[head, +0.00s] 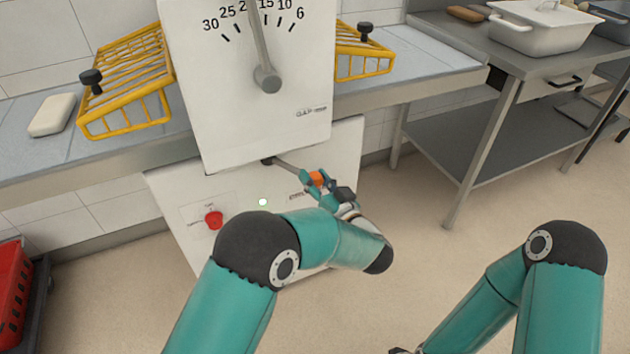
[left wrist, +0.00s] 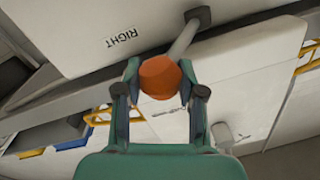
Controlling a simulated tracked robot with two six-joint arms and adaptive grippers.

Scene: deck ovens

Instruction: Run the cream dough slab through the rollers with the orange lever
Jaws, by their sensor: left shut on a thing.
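The cream dough slab (head: 52,115) lies on the grey bench at the left, just left of the left yellow guard. The orange lever (head: 316,179) sticks out of the front of the white roller machine (head: 245,115) on a metal rod. My left gripper (head: 318,181) is shut on its orange knob, which shows between the fingers in the left wrist view (left wrist: 160,78). Only the arm of my right side shows at the lower right; its gripper is mostly outside the picture. The rollers are hidden behind the machine's front.
Yellow wire guards stand at the left (head: 125,85) and right (head: 362,58) of the machine. A gap dial handle (head: 266,78) and a red button (head: 213,220) are on its front. A steel table (head: 450,45) with a white container (head: 540,32) is at right. A red crate (head: 12,290) stands lower left.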

